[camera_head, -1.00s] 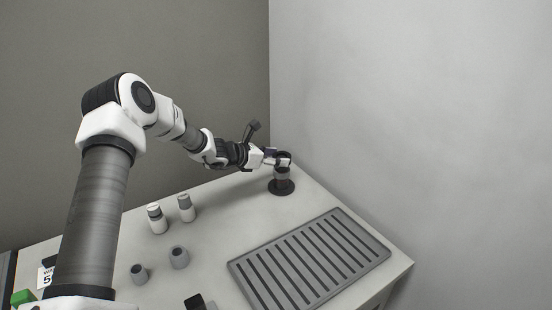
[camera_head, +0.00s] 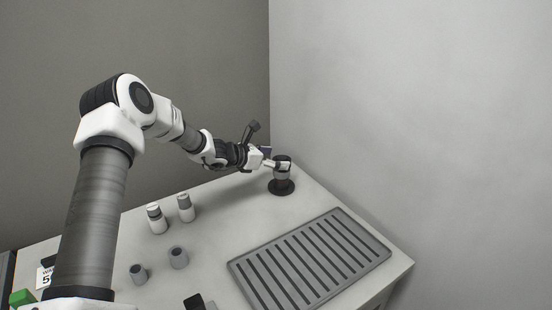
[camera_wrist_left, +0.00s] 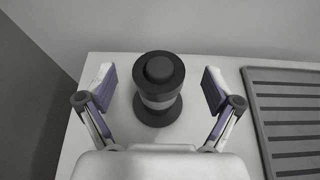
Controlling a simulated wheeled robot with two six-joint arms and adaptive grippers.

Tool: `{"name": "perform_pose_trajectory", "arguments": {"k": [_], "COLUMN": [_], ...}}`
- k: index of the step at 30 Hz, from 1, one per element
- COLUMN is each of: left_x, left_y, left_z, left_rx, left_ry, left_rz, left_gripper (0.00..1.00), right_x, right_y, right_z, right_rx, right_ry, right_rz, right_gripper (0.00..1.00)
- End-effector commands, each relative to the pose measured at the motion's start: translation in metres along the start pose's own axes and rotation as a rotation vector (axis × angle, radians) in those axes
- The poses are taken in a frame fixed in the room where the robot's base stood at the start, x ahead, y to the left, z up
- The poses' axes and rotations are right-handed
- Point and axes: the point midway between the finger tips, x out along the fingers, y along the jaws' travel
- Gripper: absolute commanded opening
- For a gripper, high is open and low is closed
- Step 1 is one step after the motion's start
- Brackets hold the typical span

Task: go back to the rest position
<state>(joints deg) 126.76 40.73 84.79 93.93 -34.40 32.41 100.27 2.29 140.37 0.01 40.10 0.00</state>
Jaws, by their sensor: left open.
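My left gripper (camera_head: 276,163) reaches from the left to the far corner of the table. A dark cylinder with a grey band (camera_head: 282,174) stands upright there on a round dark base. In the left wrist view the gripper (camera_wrist_left: 160,90) is open, its two fingers spread on either side of the cylinder (camera_wrist_left: 158,72). Clear gaps show between both fingers and the cylinder. My right gripper is in neither view.
A grey slotted tray (camera_head: 236,268) lies at the right of the table (camera_head: 215,222); it also shows in the wrist view (camera_wrist_left: 253,100). Two capped bottles (camera_head: 157,224) (camera_head: 186,213) and two small grey cups (camera_head: 139,272) (camera_head: 178,259) stand at the left. Walls rise behind and right.

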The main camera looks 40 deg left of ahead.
Motion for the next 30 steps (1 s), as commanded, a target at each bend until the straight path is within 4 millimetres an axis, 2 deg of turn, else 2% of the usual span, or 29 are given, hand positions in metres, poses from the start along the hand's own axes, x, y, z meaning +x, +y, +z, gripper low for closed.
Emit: {"name": "perform_pose_trajectory", "arguments": {"k": [9, 12, 21, 23, 30], "left_x": [-0.057, -0.069, -0.074, -0.076, -0.096], "left_y": [0.001, 0.001, 0.000, 0.000, 0.000], "left_z": [0.002, 0.001, 0.002, 0.009, 0.056], "left_rx": [-0.006, -0.003, 0.000, 0.000, 0.000], "left_ry": [-0.007, -0.005, -0.001, -0.001, -0.001], "left_rz": [0.002, 0.001, 0.000, 0.000, 0.000], "left_gripper": [0.91, 0.91, 0.91, 0.91, 0.91], "right_x": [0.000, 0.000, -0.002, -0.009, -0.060], "right_y": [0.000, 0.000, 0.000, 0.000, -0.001], "right_z": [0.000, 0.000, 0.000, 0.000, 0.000], "right_rx": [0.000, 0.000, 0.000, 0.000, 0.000], "right_ry": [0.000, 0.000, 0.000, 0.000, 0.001], "right_rz": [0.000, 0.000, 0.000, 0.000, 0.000], "right_gripper": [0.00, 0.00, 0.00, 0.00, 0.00]}}
